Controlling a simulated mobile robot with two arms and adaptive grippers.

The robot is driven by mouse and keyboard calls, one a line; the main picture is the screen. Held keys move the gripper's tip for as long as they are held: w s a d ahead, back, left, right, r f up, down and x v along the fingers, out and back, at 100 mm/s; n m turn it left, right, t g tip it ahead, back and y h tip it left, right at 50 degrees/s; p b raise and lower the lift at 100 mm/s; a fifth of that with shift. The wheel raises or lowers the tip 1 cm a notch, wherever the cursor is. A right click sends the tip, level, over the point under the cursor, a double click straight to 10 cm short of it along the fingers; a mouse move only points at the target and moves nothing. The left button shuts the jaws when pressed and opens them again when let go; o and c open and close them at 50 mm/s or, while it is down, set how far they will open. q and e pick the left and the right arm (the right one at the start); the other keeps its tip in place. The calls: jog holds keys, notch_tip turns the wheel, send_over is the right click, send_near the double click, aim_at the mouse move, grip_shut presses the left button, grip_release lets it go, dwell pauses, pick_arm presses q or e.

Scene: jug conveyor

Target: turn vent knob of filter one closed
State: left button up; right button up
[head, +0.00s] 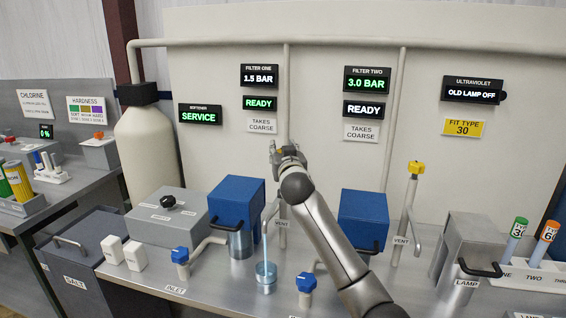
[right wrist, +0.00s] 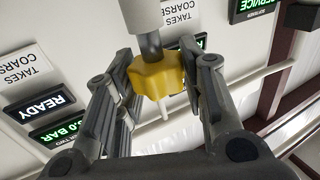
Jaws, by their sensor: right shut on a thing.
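The filter one housing is a blue box (head: 236,203) on a clear bowl, left of centre in the head view. Its vent pipe (head: 283,208) stands to the right with a VENT label below. My right gripper (head: 287,152) is at the top of that pipe and hides the knob there. In the right wrist view, the yellow vent knob (right wrist: 157,76) sits between the two fingers of my right gripper (right wrist: 155,85), which is shut on it. The filter one display (head: 259,76) reads 1.5 BAR, with READY below. My left gripper is not in view.
A clear beaker (head: 265,278) stands on the bench with a thin pale stream or tube above it. Filter two (head: 362,219) and its yellow vent knob (head: 416,168) are to the right. Blue-handled valves (head: 306,283) stand along the front.

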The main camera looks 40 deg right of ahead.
jog(key=m+g+h+b, duration=0.2)
jog(key=h+b, duration=0.1)
jog(key=m+g+h+b, duration=0.2)
jog(key=b, duration=0.1)
jog(key=shift+a+f+m+g+h, duration=0.1)
jog(key=shift+f+m+g+h, duration=0.1)
jog(key=shift+m+g+h, duration=0.15)
jog(key=shift+r+m+g+h+b, duration=0.15)
jog(key=shift+m+g+h+b, duration=0.65)
jog(key=shift+g+b, duration=0.25)
jog(key=shift+m, duration=0.25)
jog(key=shift+r+g, duration=0.15)
jog(key=shift+g, duration=0.25)
jog(key=o, duration=1)
jog(key=shift+o, duration=0.2)
jog(key=v, duration=1.2)
jog(key=shift+f, duration=0.3)
